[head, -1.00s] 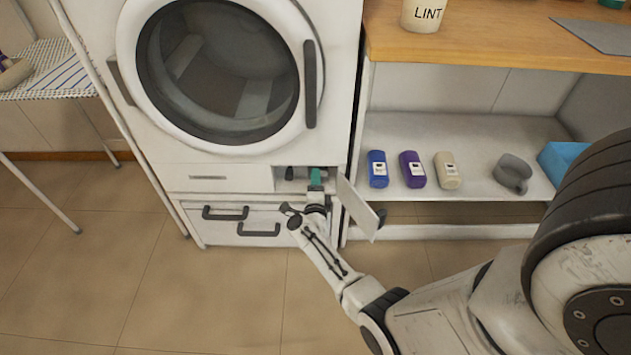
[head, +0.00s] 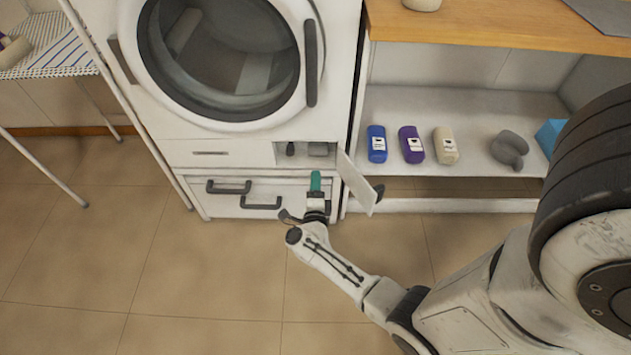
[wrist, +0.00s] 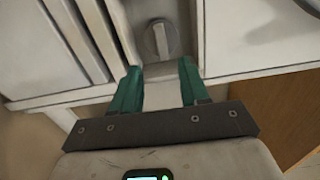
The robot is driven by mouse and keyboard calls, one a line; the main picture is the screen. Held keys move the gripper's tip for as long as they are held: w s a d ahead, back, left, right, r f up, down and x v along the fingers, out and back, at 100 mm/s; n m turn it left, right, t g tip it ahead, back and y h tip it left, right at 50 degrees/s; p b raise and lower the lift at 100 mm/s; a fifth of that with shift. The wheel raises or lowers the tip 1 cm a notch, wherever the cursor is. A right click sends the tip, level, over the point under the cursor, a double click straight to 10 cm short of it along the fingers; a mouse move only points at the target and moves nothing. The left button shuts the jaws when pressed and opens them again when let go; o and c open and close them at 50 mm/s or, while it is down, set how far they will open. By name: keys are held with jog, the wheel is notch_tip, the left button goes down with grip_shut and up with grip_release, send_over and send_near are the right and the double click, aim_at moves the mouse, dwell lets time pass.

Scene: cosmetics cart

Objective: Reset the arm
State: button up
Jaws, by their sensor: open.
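My gripper (head: 316,183) has teal fingers and is in front of the white washing machine (head: 180,150), just below and outside its small open compartment (head: 305,152). In the wrist view its two fingers (wrist: 160,90) stand apart with nothing between them. A round grey knob (wrist: 160,38) with a raised grip shows beyond the fingertips, inside the compartment. The compartment's white flap door (head: 358,184) stands open to the right of my gripper. My arm reaches in from the lower right.
A shelf (head: 480,105) at the right holds a blue bottle (head: 377,144), a purple bottle (head: 411,145), a beige bottle (head: 445,146), a grey item (head: 509,149) and a blue box (head: 550,135). Drawer handles (head: 228,187) stick out left of my gripper. The floor (head: 210,280) is clear.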

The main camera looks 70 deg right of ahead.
jog(key=shift+w, duration=0.1)
dwell(0.3)
jog(key=w+a+r+n+t+y, duration=0.5)
jog(key=w+a+n+t+y, duration=0.4)
jog(key=a+n, duration=0.25)
jog(key=s+a+n+g+y, duration=0.2)
jog(key=a+n+g+y, duration=0.3)
jog(key=a+n+y, duration=0.65)
jog(key=s+a+r+n+g+h, duration=0.15)
jog(key=s+n+g, duration=0.3)
jog(key=s, duration=0.55)
jog(key=s+r+n+g+h, duration=0.3)
jog(key=s+n+g, duration=0.15)
jog(key=s, duration=0.65)
notch_tip(320, 180, up, 20)
jog(key=g+p, duration=0.1)
jog(key=p, duration=1.9)
jog(key=shift+m, duration=0.3)
